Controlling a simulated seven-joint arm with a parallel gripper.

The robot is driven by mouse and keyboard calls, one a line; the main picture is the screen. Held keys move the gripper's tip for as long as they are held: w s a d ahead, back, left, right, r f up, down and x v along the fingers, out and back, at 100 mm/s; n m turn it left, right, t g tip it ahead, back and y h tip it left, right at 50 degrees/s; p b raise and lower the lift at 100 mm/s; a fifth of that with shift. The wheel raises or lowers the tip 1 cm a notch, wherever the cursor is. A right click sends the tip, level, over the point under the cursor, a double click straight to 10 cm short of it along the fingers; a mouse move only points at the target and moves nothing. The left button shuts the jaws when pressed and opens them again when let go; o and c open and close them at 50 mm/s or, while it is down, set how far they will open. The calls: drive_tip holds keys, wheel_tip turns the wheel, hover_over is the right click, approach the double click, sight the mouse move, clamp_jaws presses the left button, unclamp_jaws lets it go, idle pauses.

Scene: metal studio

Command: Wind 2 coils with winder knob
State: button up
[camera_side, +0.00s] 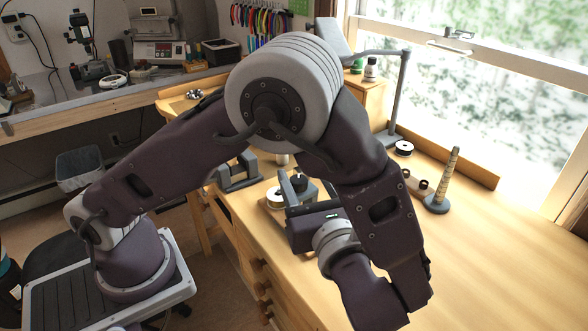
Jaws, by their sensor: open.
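My gripper (300,196) is low over the wooden bench, in the middle of the view. Its grey finger (287,188) stands out beyond the dark hand, and the jaws are open. A small dark knob (299,178), which looks like the winder knob, shows just beyond that finger, close to the jaws. I cannot tell whether a finger touches it. A pale gold round part (275,198), perhaps a spool or coil, sits at the left of the finger. My arm and hand hide much of the winder, and I cannot count any coils.
A grey bracket-like block (238,172) stands at the bench's left edge. To the right are a tapered mandrel on a round base (445,182), small brown-and-white pieces (416,184), a spool (404,148) and a lamp stand (397,105). The front right bench is clear.

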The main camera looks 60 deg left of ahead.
sight(301, 185)
wheel_tip(301, 185, down, 2)
drive_tip(key=shift+f, duration=0.15)
drive_tip(key=shift+a+f, duration=0.2)
drive_tip(key=shift+f, duration=0.15)
drive_tip(key=x, duration=0.6)
drive_tip(key=shift+w+a, duration=0.2)
drive_tip(key=shift+a, duration=0.15)
clamp_jaws()
